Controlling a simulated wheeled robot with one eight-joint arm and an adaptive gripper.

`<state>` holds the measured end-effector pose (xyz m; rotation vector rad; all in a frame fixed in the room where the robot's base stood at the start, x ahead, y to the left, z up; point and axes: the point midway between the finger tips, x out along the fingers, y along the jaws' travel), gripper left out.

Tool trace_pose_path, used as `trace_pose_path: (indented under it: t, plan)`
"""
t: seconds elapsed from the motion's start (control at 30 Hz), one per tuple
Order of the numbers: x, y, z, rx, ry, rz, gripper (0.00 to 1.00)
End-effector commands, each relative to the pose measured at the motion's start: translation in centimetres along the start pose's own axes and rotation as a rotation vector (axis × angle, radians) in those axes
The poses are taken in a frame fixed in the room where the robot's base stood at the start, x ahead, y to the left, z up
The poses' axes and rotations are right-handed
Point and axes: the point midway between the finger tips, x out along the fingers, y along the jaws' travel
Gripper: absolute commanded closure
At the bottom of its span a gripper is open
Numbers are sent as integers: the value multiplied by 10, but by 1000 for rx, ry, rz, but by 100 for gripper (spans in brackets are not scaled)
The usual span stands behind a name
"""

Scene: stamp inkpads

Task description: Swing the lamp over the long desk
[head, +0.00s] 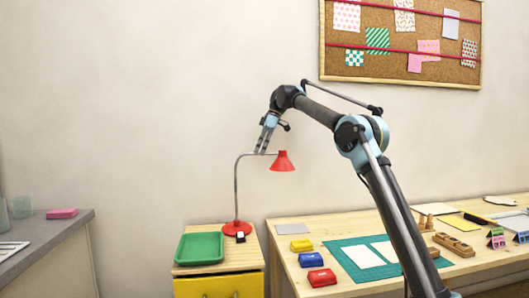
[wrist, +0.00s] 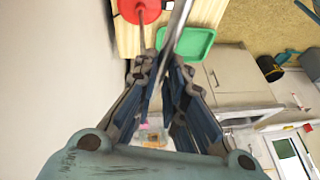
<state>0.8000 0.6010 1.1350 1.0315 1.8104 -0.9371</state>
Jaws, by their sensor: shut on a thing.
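The lamp has a red shade (head: 283,161), a thin grey bent neck (head: 237,190) and a round red base (head: 236,228). Its base stands on the small wooden cabinet (head: 216,266). My gripper (head: 263,151) is shut on the upper, level part of the neck, just left of the shade. In the wrist view the grey neck (wrist: 181,28) runs between my fingers (wrist: 163,66), and the red base (wrist: 139,10) shows beyond. The long desk (head: 288,266) is right of the cabinet. In the head view the shade appears above the desk's left end; its exact depth is unclear.
A green tray (head: 200,248) and a small black-and-white item (head: 240,237) lie on the cabinet. Yellow, blue and red inkpads (head: 311,260) and a green mat (head: 352,262) lie on the desk. A grey counter (head: 60,229) stands left. A corkboard (head: 400,75) hangs behind.

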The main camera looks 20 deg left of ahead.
Motion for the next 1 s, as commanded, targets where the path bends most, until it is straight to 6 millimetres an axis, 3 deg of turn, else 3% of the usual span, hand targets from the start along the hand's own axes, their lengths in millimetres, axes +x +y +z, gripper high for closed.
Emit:
trace_pose_path:
  t: [0.6, 0.63, 0.7, 1.0]
  plan:
    - [2, 1, -4, -23, -8, -9, 100]
    - [2, 1, -4, -23, -8, -9, 84]
    - [2, 1, -5, -24, -8, -9, 69]
    - [3, 0, -8, -26, -7, -10, 69]
